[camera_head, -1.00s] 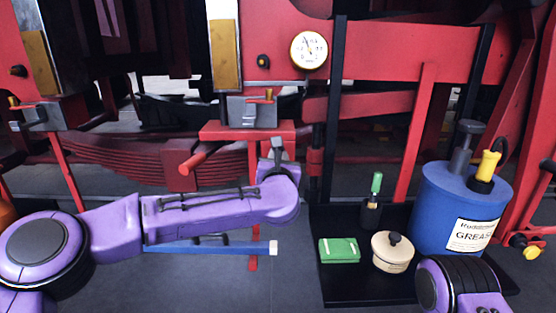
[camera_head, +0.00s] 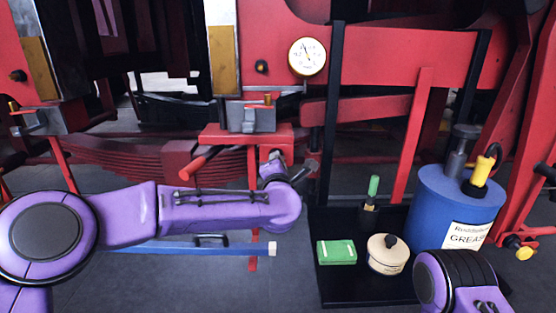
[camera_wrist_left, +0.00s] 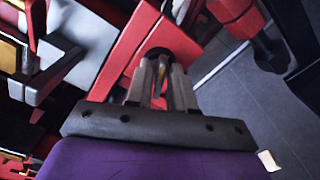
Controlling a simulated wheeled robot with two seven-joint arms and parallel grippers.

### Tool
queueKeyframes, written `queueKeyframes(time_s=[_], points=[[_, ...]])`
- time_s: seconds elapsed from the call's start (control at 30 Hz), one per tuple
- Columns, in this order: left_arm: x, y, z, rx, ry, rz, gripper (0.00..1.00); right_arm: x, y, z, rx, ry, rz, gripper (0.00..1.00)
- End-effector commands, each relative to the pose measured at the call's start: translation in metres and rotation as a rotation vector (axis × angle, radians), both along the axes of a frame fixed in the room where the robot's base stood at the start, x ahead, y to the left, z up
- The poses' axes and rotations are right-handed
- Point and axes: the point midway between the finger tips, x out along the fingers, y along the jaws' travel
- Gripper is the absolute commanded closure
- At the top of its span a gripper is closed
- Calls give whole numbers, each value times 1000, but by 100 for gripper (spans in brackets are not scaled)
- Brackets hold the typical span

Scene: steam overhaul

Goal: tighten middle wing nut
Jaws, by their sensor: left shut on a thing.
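My left gripper (camera_head: 277,156) is at the front of the red bracket (camera_head: 228,132), in the middle of the head view. In the left wrist view its fingers (camera_wrist_left: 161,88) are shut on a small brass-coloured piece (camera_wrist_left: 161,68), which seems to be the middle wing nut. The fingers hide most of it, and in the head view I cannot make it out. A round black part (camera_wrist_left: 158,53) sits behind it against the red face. My right gripper is outside the frames; only part of my right arm shows at the lower right.
A dark tray (camera_head: 334,284) holds a green box (camera_head: 336,252), a cream pot (camera_head: 386,258), a green-handled tool (camera_head: 373,187) and a blue grease drum (camera_head: 432,210). A red handle (camera_head: 199,163) juts out left of my gripper. A pressure gauge (camera_head: 307,57) hangs above.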

Motion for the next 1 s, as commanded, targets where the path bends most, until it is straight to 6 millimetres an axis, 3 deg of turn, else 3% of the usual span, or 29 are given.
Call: queueKeyframes(time_s=[0.4, 1.0], points=[[0, -1, 0, 324, 1, -1, 100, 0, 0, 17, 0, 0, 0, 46], [0, -1, -2, 345, 0, -1, 100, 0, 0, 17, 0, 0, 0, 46]])
